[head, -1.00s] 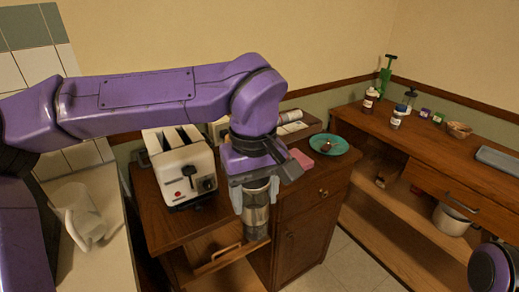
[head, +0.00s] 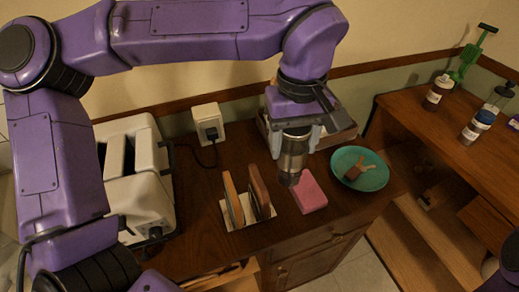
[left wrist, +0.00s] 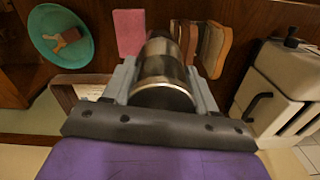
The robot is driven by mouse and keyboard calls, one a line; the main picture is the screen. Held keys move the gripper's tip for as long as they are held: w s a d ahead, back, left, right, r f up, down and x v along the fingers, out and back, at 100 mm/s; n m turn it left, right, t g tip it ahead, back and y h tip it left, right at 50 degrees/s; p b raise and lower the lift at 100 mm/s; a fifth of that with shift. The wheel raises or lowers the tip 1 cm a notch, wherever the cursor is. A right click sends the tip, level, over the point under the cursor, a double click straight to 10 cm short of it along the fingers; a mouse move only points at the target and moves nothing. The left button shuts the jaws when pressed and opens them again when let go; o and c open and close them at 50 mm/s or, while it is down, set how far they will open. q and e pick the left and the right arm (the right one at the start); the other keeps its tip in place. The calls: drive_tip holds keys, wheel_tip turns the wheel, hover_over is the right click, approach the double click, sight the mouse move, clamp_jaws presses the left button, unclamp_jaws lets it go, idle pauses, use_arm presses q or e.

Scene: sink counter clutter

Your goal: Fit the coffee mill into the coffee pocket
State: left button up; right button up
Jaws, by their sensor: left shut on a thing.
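The coffee mill (head: 291,160) is a metallic cylinder with a dark lower end. My left gripper (head: 294,141) is shut on its sides and holds it roughly upright, apparently above the wooden counter. The left wrist view shows the mill (left wrist: 164,75) between the two grey fingers of the gripper (left wrist: 163,84). A wooden-edged tray (head: 343,137) is behind the gripper and partly hidden by it; its edge also shows in the left wrist view (left wrist: 66,92). I cannot make out the coffee pocket for certain. My right gripper is out of view.
A pink block (head: 310,190) lies close beside the mill. Upright brown slabs (head: 259,190) stand in a pale holder to its left. A teal plate (head: 373,176) is at right, a toaster (head: 130,170) at left, and an outlet with a plug (head: 208,122) on the wall.

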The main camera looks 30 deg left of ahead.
use_arm(q)
drive_tip(key=w+a+f+p, duration=0.3)
drive_tip(key=w+a+f, duration=0.4)
drive_tip(key=a+f, duration=0.3)
wheel_tip(320, 180, down, 2)
drive_tip(key=shift+f+p, duration=0.2)
drive_tip(key=shift+p, duration=0.1)
drive_tip(key=o, duration=1.3)
drive_tip(key=shift+d, duration=0.1)
drive_tip(key=shift+o, duration=0.2)
drive_tip(key=shift+s+r, duration=0.1)
drive_tip(key=shift+s, duration=0.1)
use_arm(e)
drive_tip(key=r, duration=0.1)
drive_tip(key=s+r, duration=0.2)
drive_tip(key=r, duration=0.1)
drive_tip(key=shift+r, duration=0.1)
